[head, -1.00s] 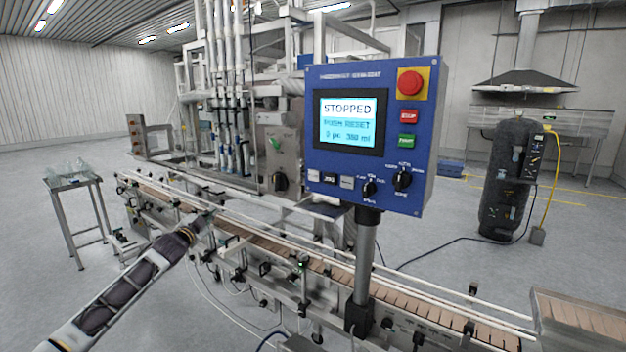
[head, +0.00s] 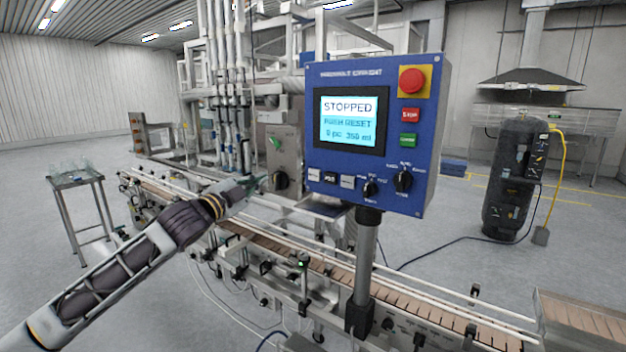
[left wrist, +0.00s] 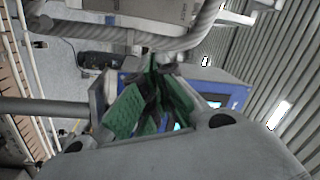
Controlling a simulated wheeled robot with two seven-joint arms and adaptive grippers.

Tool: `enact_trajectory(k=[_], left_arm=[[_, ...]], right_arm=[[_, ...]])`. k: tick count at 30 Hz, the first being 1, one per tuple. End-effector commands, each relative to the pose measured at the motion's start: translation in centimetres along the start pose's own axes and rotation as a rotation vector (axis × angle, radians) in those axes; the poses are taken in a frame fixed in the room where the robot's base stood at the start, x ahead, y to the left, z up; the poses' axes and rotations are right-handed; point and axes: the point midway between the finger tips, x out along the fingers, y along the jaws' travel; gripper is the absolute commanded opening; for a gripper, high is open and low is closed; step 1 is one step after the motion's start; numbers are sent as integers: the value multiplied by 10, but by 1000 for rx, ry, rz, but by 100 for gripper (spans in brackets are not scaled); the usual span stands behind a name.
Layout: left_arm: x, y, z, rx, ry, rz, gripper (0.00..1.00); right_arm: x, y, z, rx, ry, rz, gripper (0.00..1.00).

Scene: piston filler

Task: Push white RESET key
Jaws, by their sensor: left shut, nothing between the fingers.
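The blue control panel (head: 405,150) stands on a post, and its screen (head: 349,120) reads STOPPED and PUSH RESET. Below the screen is a row of small keys: a white key (head: 314,176) at left, a black one (head: 330,178), and a whitish one (head: 347,181) at right. Their labels are too small to tell which is RESET. My left gripper (head: 262,182) is shut and empty, left of the panel and apart from the keys. In the left wrist view its green fingers (left wrist: 152,95) hide part of the blue panel (left wrist: 236,92). My right gripper is out of view.
A red emergency button (head: 412,81), a red STOP key (head: 410,115), a green key (head: 408,140) and black knobs (head: 403,181) share the panel. The conveyor (head: 290,255) runs below. The filler machine's grey box (head: 283,150) stands behind my gripper.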

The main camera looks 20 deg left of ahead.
Motion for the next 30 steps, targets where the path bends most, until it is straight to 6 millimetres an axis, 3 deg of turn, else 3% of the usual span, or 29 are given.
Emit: enact_trajectory(k=[1,6,12,30], left_arm=[[-5,3,-16,15,23,9,0],[-20,15,-61,74,80,44,0],[-38,30,-98,169,125,86,0],[-42,45,-88,456,86,147,0]], right_arm=[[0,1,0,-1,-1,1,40],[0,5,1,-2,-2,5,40],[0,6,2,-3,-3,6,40],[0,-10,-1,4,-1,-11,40]])
